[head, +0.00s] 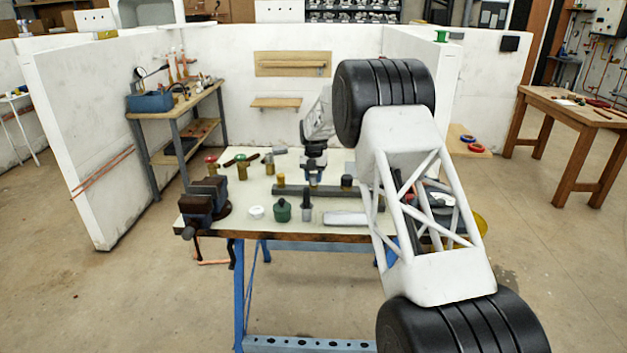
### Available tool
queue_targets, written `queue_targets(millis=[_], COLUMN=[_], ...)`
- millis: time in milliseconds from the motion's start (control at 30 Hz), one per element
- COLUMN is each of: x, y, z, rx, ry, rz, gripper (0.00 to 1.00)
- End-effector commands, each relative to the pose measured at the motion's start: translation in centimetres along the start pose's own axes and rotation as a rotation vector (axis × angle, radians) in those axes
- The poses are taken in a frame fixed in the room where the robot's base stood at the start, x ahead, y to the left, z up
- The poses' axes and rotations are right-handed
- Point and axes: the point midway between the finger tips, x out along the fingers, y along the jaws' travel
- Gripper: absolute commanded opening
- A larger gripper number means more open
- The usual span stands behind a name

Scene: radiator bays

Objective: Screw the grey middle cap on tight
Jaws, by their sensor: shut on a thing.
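A long dark grey bar (330,191) lies across the middle of the workbench. A brass-yellow cap (281,180) stands at its left end and a black cap (347,181) at its right part. My gripper (314,178) points straight down over the bar's middle, between these two caps. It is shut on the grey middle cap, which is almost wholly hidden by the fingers. How far the cap sits on its thread is too small to tell.
A vise (206,195) is at the bench's left edge. A white ring (256,212), a green jar (282,211), a grey bottle (306,208) and a flat metal piece (345,218) stand along the front. Valves (241,168) lie behind left.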

Motion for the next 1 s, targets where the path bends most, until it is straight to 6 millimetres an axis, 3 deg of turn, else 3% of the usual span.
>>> queue_targets(millis=[1000], x=[0.04], y=[0.0], z=[0.01], rx=[0.785], ry=[0.0], rz=[0.0], gripper=[0.09])
